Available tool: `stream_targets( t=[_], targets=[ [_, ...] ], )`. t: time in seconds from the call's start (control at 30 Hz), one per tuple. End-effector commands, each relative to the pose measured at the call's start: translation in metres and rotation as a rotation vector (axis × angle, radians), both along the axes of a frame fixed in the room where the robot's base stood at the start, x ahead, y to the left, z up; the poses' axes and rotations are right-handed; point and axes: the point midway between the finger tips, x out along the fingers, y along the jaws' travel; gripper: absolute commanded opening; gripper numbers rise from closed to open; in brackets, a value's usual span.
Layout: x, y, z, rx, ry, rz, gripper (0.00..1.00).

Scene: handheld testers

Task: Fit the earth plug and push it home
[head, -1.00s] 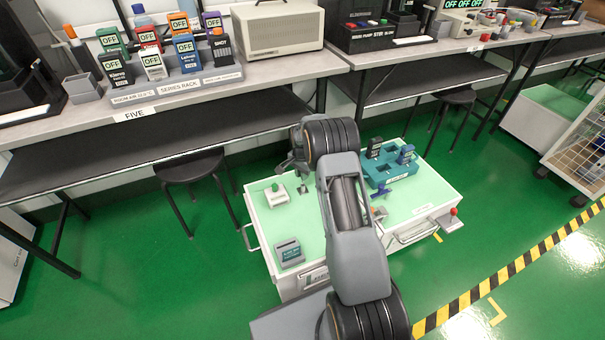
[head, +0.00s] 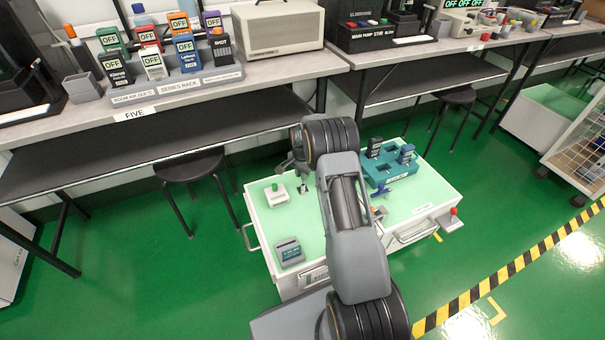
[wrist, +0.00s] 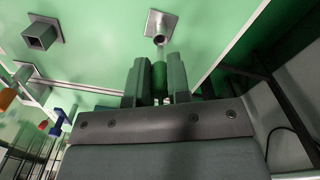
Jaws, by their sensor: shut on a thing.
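In the wrist view, my gripper (wrist: 155,80) is shut on a green plug (wrist: 159,78), with one dark finger on either side of it. A pale metal tip shows beyond the plug and points toward a round metal socket (wrist: 161,27) on a square plate. I cannot tell whether the tip touches or enters the socket. In the head view, my gripper (head: 292,166) is low over the pale green cart top, partly hidden by my own arm. A small metal fitting (head: 303,189) stands just below it. The plug cannot be made out there.
A square metal socket (wrist: 41,37) stands left in the wrist view. A bench with testers stands behind.

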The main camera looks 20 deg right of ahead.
Motion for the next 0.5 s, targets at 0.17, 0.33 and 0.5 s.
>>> stream_targets(
  t=[0.17, 0.33, 0.5],
  targets=[
    [0.000, 0.000, -0.004, 0.000, 0.000, 0.000, 0.00],
    [0.000, 0.000, -0.008, 0.000, 0.000, 0.000, 0.00],
    [0.000, 0.000, -0.012, 0.000, 0.000, 0.000, 0.00]
  ],
)
